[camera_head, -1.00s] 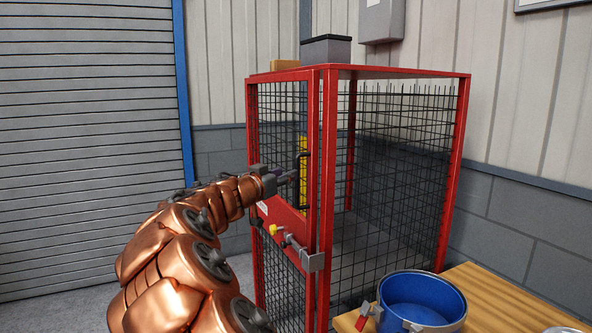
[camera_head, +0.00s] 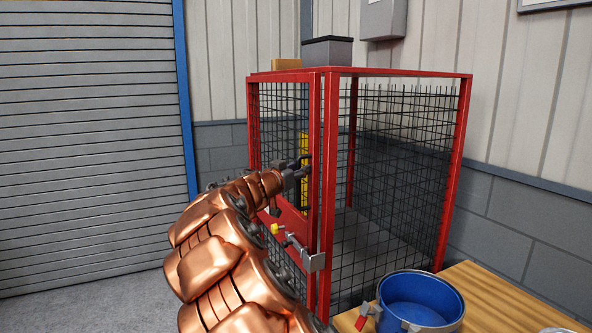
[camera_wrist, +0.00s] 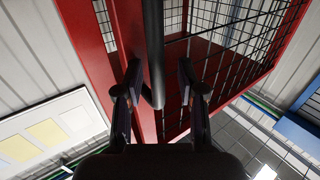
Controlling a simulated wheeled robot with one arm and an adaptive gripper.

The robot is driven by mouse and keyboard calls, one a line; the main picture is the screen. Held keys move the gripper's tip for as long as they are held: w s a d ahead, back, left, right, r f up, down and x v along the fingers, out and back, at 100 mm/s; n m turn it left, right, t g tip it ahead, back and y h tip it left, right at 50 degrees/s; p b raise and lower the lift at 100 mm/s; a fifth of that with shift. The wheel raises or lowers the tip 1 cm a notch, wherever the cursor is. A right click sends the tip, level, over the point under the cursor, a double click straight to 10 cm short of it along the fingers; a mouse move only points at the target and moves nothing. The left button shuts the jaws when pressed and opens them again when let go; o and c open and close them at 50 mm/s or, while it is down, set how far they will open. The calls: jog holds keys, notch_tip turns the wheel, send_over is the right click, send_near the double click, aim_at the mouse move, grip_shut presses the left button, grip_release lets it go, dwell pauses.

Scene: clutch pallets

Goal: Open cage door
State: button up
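The red-framed mesh cage (camera_head: 453,165) stands against the wall corner. Its door (camera_head: 313,120) is the narrow mesh panel on the left face, with a red cross plate; it looks closed or nearly so. A black bar handle (camera_wrist: 153,45) runs along the door's right edge. My gripper (camera_head: 300,168) is at the handle's height, right at the door. In the wrist view my gripper (camera_wrist: 160,75) is open, with the handle between its fingers and visible gaps beside it. A grey bolt latch (camera_head: 312,262) with a yellow knob (camera_head: 274,229) sits below.
A wooden table (camera_head: 505,290) with a blue round container (camera_head: 421,296) stands at front right, close to the cage. A grey box (camera_head: 327,51) rests on the cage top. A grey roller shutter (camera_head: 85,150) is at left. Floor left of the cage is clear.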

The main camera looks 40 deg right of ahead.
grip_shut()
jog(key=shift+a, duration=0.1)
dwell(0.5)
